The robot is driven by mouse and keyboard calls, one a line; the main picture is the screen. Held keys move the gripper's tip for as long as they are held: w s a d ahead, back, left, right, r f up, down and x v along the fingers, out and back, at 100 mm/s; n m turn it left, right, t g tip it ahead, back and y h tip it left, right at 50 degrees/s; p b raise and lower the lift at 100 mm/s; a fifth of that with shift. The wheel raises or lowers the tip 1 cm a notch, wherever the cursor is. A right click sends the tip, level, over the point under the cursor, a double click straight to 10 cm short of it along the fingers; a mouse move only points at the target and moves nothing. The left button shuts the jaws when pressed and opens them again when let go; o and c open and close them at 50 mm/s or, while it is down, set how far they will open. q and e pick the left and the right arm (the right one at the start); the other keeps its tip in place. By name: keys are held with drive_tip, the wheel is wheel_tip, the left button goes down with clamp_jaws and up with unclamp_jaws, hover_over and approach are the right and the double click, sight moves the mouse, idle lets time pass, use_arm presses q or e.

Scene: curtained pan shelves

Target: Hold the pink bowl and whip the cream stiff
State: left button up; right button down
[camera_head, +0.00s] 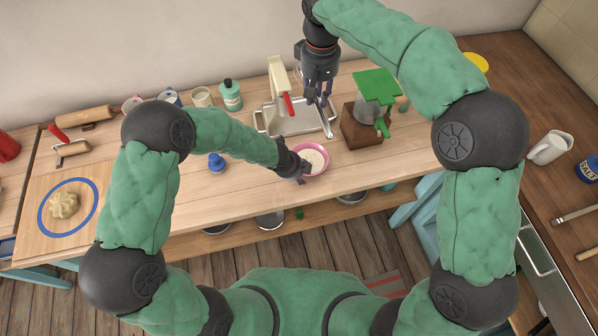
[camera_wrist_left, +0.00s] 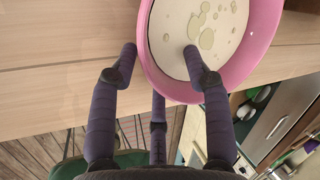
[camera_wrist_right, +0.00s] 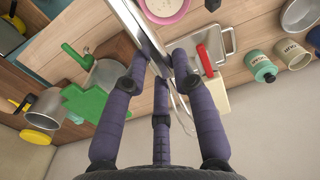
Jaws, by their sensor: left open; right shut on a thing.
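The pink bowl (camera_head: 327,153) stands upright near the table's front edge, with pale cream (camera_head: 314,161) in it. In the left wrist view the pink bowl (camera_wrist_left: 263,60) is cut off at the top, and bubbles dot the flat cream (camera_wrist_left: 212,22). My left gripper (camera_head: 302,178) is open at the near-left rim; one fingertip is over the cream, the other outside the bowl. My right gripper (camera_head: 320,101) is shut on a long metal utensil (camera_wrist_right: 137,32), seemingly a whisk; thin wires show beside the fingers. It is above the metal tray, behind the bowl.
A metal tray (camera_head: 292,125) and a cream-coloured stand with a red lever (camera_head: 279,78) are behind the bowl. A wooden box with a green-topped grinder (camera_head: 361,132) is right of it. A small blue object (camera_head: 216,161) lies left. The table between is mostly clear.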

use_arm(q)
drive_tip(key=shift+s, duration=0.1)
clamp_jaws()
